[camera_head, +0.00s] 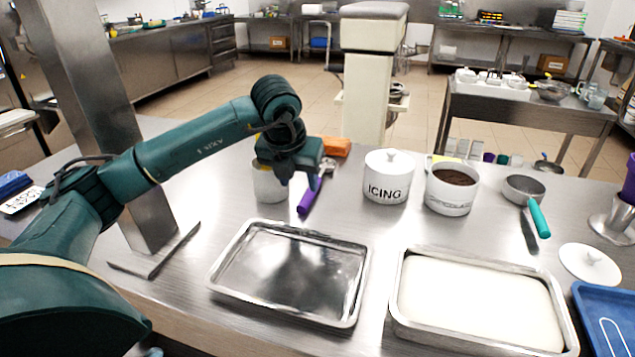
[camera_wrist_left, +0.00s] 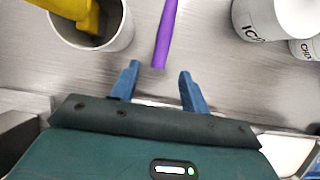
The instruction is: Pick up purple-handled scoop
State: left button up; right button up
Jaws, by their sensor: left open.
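The purple-handled scoop (camera_head: 311,193) lies on the steel table between a white canister and the icing canister. Its metal head shows at the handle's far end in the head view. In the left wrist view its purple handle (camera_wrist_left: 165,36) ends just ahead of the fingers, in line with the gap between them. My left gripper (camera_head: 296,180) is open, with blue fingers apart and nothing between them; it also shows in the left wrist view (camera_wrist_left: 157,88). In the head view the gripper partly covers the area beside the handle. My right gripper is not in view.
The white canister (camera_head: 268,186) stands left of the scoop, the icing canister (camera_head: 388,180) right. A chocolate canister (camera_head: 451,198), a small pan (camera_head: 524,188) and an orange object (camera_head: 336,146) stand near. An empty metal tray (camera_head: 290,272) and a white-filled tray (camera_head: 478,303) lie in front.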

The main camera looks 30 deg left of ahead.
aim_at(306, 196)
pick_arm(q)
jog(key=x, duration=0.3)
jog(key=w+x, duration=0.1)
jog(key=x, duration=0.3)
jog(key=shift+p, duration=0.4)
jog(key=shift+c, duration=0.4)
jog(key=c, duration=0.9)
jog(key=shift+r, duration=0.1)
grip_shut()
jog(key=shift+r, duration=0.1)
